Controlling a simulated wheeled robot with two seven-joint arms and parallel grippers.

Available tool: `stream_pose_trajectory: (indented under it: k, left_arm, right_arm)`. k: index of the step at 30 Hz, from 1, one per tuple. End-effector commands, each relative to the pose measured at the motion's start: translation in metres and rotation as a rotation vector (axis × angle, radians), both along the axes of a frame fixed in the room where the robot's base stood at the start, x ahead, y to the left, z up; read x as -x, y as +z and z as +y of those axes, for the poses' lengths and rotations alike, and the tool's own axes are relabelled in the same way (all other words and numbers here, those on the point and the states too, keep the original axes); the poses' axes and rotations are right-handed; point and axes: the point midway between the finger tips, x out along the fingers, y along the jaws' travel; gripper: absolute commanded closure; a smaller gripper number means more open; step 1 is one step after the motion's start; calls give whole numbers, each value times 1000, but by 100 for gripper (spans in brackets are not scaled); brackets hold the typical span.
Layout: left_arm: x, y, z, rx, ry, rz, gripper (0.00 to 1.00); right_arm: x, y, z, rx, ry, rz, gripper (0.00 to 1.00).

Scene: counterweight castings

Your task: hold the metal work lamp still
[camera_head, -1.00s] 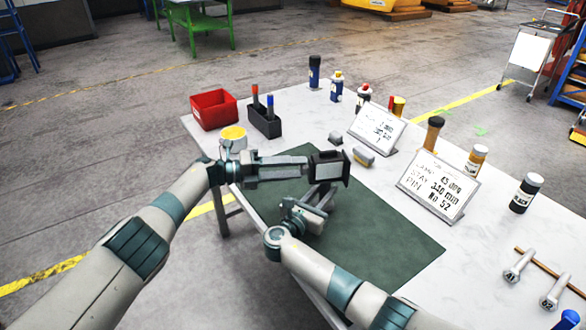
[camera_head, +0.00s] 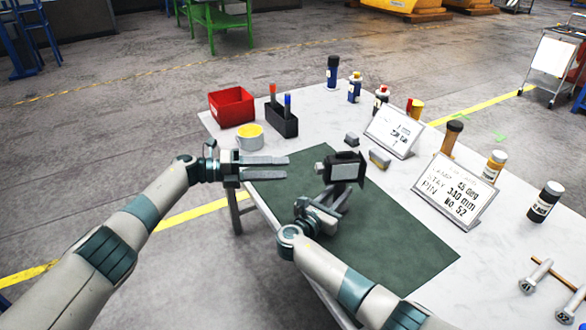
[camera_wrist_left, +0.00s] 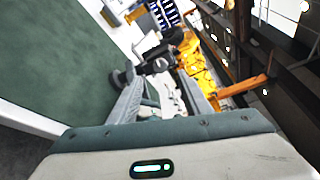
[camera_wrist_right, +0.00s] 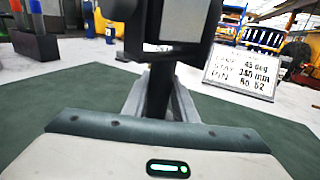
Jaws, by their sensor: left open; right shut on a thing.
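The work lamp (camera_head: 345,170) has a black boxy head with a pale grey panel and a knob on its left side. My right gripper (camera_head: 334,202) is shut on the lamp below its head and holds it above the green mat. In the right wrist view the dark lamp stem (camera_wrist_right: 160,92) stands between the fingers, with the head above cut off by the frame. My left gripper (camera_head: 288,167) is open and empty, its fingers pointing at the lamp with a gap before the knob. In the left wrist view the lamp (camera_wrist_left: 157,66) shows beyond the fingertips.
The green mat (camera_head: 400,250) covers the near part of the white table. A yellow-topped cup (camera_head: 250,137), a black holder (camera_head: 283,124) and a red bin (camera_head: 232,107) stand behind my left gripper. Two sign plates (camera_head: 394,132) (camera_head: 455,192), bottles and bolts stand to the right.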

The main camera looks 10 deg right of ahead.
Motion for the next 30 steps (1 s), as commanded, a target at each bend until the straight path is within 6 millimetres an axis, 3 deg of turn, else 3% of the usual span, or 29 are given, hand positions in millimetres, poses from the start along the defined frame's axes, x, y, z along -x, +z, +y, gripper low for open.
stream_pose_trajectory:
  k: [7, 21, 22, 24, 30]
  left_arm:
    - [0, 2, 26, 0, 1, 1, 56]
    - [1, 2, 29, 0, 0, 1, 56]
    - [1, 2, 29, 0, 0, 1, 56]
    - [1, 2, 29, 0, 0, 1, 56]
    - [1, 2, 29, 0, 0, 1, 56]
  right_arm:
    - [0, -1, 0, 0, 1, 1, 100]
    - [0, 0, 0, -1, 1, 1, 100]
    - [0, 0, 0, -1, 1, 1, 68]
    - [0, 0, 0, -1, 1, 1, 53]
    - [0, 0, 0, 0, 1, 0, 53]
